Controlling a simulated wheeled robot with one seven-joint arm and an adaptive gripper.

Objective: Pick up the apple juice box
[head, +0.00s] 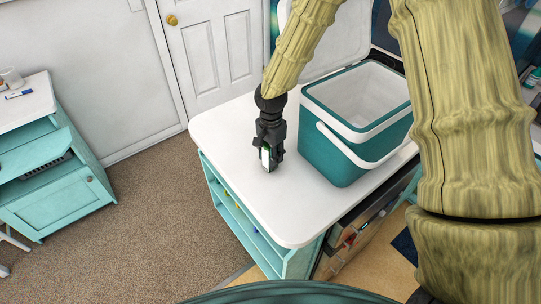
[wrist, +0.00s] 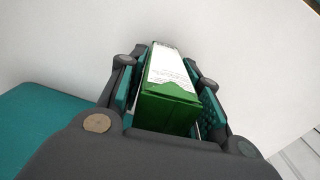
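The apple juice box is a small green carton with a white printed panel. In the wrist view the juice box (wrist: 168,95) sits between the two finger pads of my gripper (wrist: 166,100), and the pads appear to press on both its sides. In the head view my gripper (head: 268,150) points down at the white counter top (head: 225,135), and a sliver of the juice box (head: 265,158) shows at the fingertips. The fingers hide most of the box there. I cannot tell whether its base touches the counter.
A teal and white cooler (head: 335,160) with its lid open stands just right of my gripper. The counter is clear to the left and in front. A teal cabinet (head: 60,195) stands apart at the left, across the carpet. A white door (head: 218,45) is behind.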

